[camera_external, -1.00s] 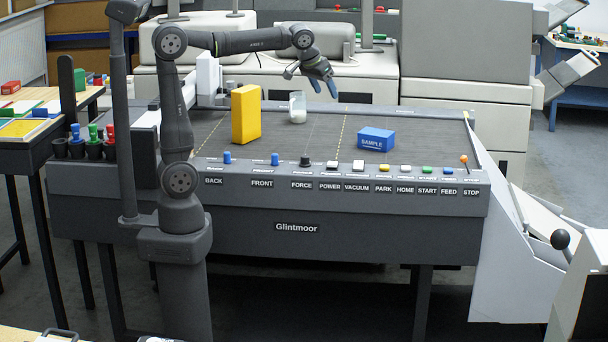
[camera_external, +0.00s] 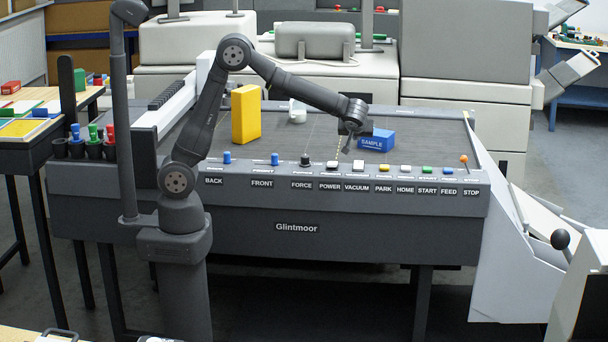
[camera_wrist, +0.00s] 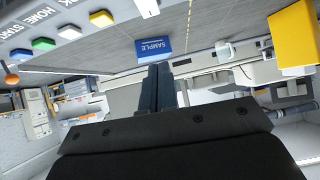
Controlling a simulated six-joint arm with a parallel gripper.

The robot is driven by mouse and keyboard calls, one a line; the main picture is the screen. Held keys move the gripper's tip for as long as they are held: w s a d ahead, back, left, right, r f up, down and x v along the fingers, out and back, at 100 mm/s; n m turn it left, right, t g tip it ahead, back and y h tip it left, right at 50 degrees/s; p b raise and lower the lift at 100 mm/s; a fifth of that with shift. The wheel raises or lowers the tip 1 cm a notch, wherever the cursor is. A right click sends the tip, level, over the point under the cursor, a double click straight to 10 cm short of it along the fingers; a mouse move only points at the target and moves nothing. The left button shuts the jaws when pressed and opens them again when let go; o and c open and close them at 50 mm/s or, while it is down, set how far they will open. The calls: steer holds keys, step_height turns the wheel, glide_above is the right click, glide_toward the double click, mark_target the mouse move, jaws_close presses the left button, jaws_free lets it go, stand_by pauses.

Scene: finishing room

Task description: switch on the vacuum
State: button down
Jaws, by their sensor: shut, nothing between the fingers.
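The white VACUUM button (camera_external: 357,165) sits on the front panel between POWER and PARK, with its name printed below it. In the wrist view a white button (camera_wrist: 147,8) shows at the top edge, beside the yellow one. My gripper (camera_external: 346,150) hangs just above and behind the POWER and VACUUM buttons, apart from the panel as far as I can tell. In the wrist view its two dark fingers (camera_wrist: 158,85) are together with nothing between them. I cannot tell whether the button is pressed.
The POWER button (camera_external: 332,165) is close on the left and the yellow PARK button (camera_external: 382,168) on the right. A blue SAMPLE box (camera_external: 377,139) lies right behind my gripper. A yellow block (camera_external: 246,115) and a white mug (camera_external: 297,111) stand further left on the bed.

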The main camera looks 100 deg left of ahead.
steer(key=shift+w+d+f, duration=0.1)
steer(key=shift+w+f, duration=0.2)
glide_above(359, 164)
steer(key=d, duration=0.2)
steer(key=f, duration=0.5)
steer(key=shift+s+a+f, duration=0.15)
steer(key=shift+a+f, duration=0.1)
steer(key=shift+f, duration=0.15)
steer(key=shift+a+f, duration=0.15)
steer(key=shift+f, duration=0.5)
steer(key=shift+a+f, duration=0.15)
steer(key=shift+f, duration=0.45)
steer(key=shift+a+f, duration=0.15)
steer(key=shift+f, duration=0.65)
steer(key=shift+a+f, duration=0.1)
steer(key=shift+f, duration=0.1)
steer(key=shift+a, duration=0.1)
